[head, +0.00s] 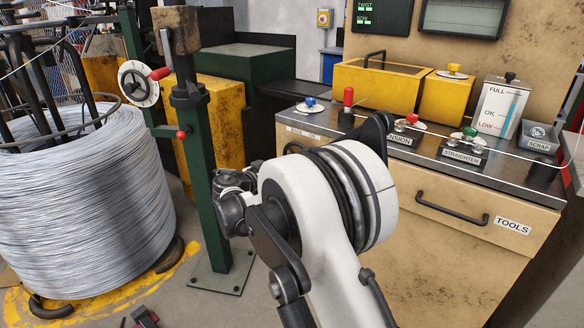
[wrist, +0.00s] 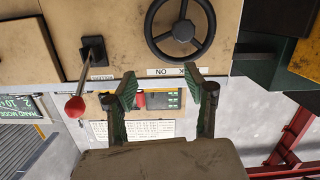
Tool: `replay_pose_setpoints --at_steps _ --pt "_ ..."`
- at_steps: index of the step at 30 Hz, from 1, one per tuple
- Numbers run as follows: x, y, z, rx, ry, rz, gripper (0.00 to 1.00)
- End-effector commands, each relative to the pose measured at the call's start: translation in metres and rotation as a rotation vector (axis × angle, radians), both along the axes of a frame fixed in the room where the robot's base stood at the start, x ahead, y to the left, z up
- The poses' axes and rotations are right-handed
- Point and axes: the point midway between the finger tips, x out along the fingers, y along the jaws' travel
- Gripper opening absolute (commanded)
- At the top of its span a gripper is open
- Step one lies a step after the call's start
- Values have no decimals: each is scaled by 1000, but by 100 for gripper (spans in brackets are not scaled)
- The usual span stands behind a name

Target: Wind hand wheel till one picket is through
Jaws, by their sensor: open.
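A black spoked hand wheel (wrist: 183,31) is on a worn beige machine panel at the top of the wrist view. My gripper (wrist: 168,88) is open and empty. Its two green-padded fingers are spread apart below the wheel in the picture, and I see no contact with the wheel. In the head view a pale round dial wheel with a red handle (head: 139,84) is mounted beside the green post. I cannot tell the gripper's fingers in the head view. No picket can be made out.
A red-knobbed lever (wrist: 76,107) stands left of the fingers in the wrist view. In the head view a large wire coil (head: 80,200) is left of the green post (head: 208,190). The beige bench (head: 450,255) with knobs and a TOOLS drawer is at right.

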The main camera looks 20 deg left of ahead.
Motion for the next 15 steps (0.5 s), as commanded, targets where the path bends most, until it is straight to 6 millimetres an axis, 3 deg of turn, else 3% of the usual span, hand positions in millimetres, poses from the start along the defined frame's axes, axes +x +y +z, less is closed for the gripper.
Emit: replay_pose_setpoints --at_steps 1,6,11,15 --pt "-4 13 -16 13 -35 0 49" --pt "-15 37 -42 57 -131 -10 49" --pt "-20 45 -51 75 -171 -12 49" --pt "-12 43 -53 78 -175 -14 49"
